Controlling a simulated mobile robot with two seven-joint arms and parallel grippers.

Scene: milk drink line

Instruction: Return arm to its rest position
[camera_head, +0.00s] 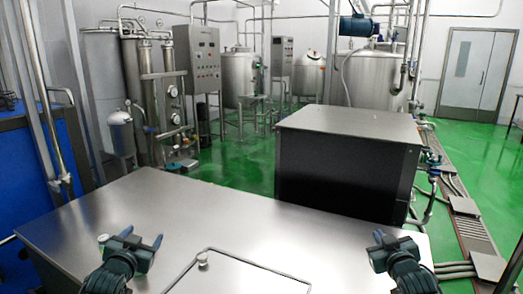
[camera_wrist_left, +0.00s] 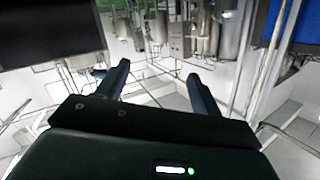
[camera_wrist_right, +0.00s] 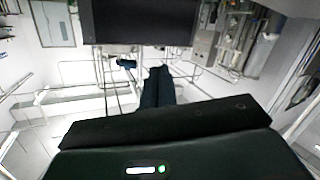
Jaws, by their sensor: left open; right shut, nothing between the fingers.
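My left gripper (camera_head: 142,237) is over the left front part of the steel table top (camera_head: 180,205) in the head view. Its two fingers stand apart with nothing between them; they also show spread in the left wrist view (camera_wrist_left: 157,78). My right gripper (camera_head: 379,238) is over the right front part of the same top. Its fingers lie together with nothing between them, as the right wrist view (camera_wrist_right: 158,82) shows. Both grippers appear above the steel surface; the exact gap cannot be told.
A thin metal rod frame (camera_head: 245,262) with a small knob (camera_head: 202,259) lies between the arms. A large dark box (camera_head: 340,165) with a steel top stands behind the table. Steel tanks (camera_head: 375,77) and a control cabinet (camera_head: 203,60) stand further back on green floor.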

